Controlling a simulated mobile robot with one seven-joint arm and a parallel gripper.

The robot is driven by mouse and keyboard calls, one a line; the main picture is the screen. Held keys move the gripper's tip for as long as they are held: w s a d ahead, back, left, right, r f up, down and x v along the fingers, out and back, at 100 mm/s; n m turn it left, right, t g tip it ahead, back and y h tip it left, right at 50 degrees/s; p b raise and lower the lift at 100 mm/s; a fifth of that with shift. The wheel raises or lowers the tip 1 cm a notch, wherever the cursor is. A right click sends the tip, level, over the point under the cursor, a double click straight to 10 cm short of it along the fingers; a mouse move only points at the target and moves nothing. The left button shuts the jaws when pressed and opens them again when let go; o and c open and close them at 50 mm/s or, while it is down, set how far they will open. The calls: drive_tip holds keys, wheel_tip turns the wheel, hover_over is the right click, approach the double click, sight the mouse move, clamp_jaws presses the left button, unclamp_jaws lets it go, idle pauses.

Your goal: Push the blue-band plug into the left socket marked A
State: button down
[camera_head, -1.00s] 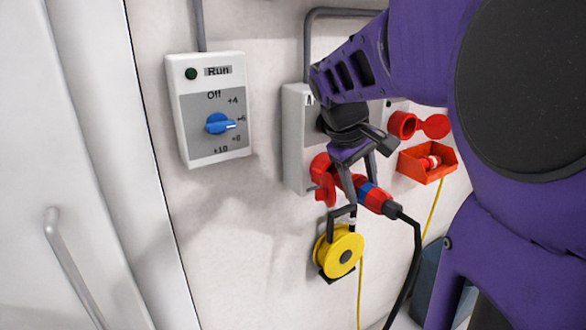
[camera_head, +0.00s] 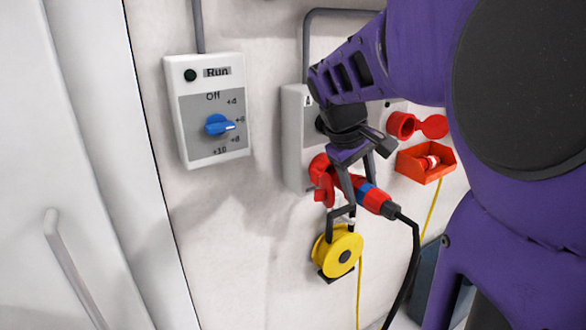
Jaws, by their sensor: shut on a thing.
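The red plug with the blue band (camera_head: 371,196) is in my gripper (camera_head: 352,194), which is shut on its body. Its black cable hangs from the rear end, down and to the right. The plug's front end points left toward the red socket (camera_head: 320,180) under the grey box marked A (camera_head: 297,140). The plug's front meets or overlaps the socket in this view. My gripper's fingers and the socket's lid partly hide the junction, so I cannot tell how deep the plug sits.
A control box with a blue knob (camera_head: 217,125) is on the wall at left. A second red socket with an open lid (camera_head: 402,124) and an orange bin (camera_head: 427,164) are at right. A yellow reel (camera_head: 338,252) hangs below the plug. A white door (camera_head: 70,180) stands far left.

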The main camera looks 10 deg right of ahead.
drive_tip(key=shift+w+a+p, duration=0.3)
drive_tip(key=shift+w+a, duration=0.05)
drive_tip(key=shift+w, duration=0.55)
drive_tip(key=shift+w+a+p, duration=0.3)
drive_tip(key=shift+w+p, duration=0.05)
drive_tip(key=shift+w, duration=0.6)
drive_tip(key=shift+w+a+p, duration=0.3)
drive_tip(key=shift+w+a, duration=0.05)
drive_tip(key=shift+w, duration=0.55)
idle(2.5)
